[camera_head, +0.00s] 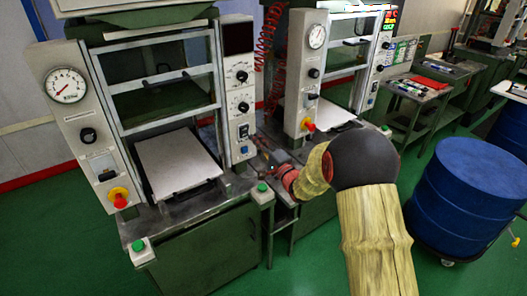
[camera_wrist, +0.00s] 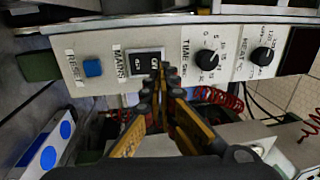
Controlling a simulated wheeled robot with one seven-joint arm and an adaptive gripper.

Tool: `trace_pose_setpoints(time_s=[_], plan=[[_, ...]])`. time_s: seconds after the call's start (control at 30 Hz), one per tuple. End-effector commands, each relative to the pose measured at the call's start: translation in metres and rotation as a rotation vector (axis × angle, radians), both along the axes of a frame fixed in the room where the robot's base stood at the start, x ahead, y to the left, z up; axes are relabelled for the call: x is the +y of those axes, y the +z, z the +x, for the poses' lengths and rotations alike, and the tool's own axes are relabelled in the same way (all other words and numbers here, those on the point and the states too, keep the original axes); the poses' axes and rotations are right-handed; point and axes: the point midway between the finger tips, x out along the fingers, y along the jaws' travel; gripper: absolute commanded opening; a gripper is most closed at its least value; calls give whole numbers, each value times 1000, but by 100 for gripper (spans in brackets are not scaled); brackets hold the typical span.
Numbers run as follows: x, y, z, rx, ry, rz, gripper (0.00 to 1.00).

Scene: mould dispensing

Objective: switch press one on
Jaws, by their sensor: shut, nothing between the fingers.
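The left press (camera_head: 160,110) has a control panel (camera_head: 236,75) on its right side, with a dark display (camera_head: 238,38), two knobs and a black switch (camera_head: 243,131). In the wrist view the panel lies sideways. Its black mains switch (camera_wrist: 146,63) sits between a blue reset button (camera_wrist: 92,68) and the time knob (camera_wrist: 207,60). My gripper (camera_wrist: 165,72) is shut and empty, its tips over the switch's right edge in that view. I cannot tell whether they touch it. In the head view my gripper (camera_head: 264,158) is small and just right of the panel's lower end.
A second press (camera_head: 345,60) with a lit display (camera_head: 390,18) stands close on the right, and a red coiled hose (camera_head: 268,50) hangs between the presses. Green buttons (camera_head: 262,188) sit on the left press's front edge. A blue drum (camera_head: 465,190) stands at right.

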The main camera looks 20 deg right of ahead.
Motion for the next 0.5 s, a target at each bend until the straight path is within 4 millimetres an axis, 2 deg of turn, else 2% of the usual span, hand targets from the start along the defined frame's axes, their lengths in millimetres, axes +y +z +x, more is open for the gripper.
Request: trace_pose_setpoints(time_s=[0.2,0.5], plan=[[11,3,34,-1,0,0,0],[17,7,50,0,0,1,0]])
